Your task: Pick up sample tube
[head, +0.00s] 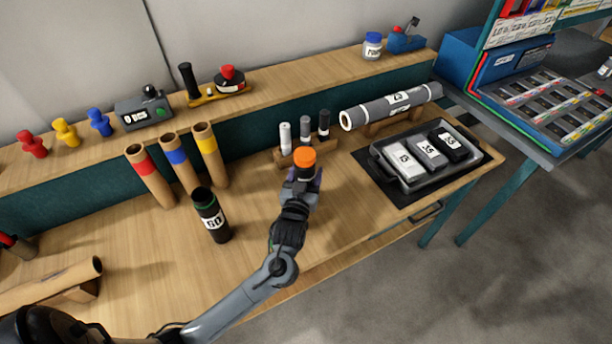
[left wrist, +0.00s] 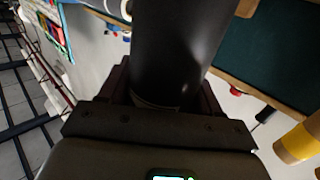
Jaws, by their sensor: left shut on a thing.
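My left gripper (head: 303,176) is above the front middle of the bench, in front of the small tube rack (head: 277,158). It is shut on a sample tube with an orange top (head: 304,157). In the left wrist view the tube (left wrist: 180,50) is a thick dark cylinder between the jaws of my left gripper (left wrist: 158,100). The gripper hides most of the tube in the head view, and I cannot tell what its lower end touches. My right gripper is not in view.
A black "60" canister (head: 211,218) stands left of the gripper, near three cardboard tubes (head: 178,157). The rack holds white, grey and black vials (head: 305,130). A grey roll (head: 391,106) and a tray (head: 387,170) are at right. Bare bench (head: 150,250) lies front left.

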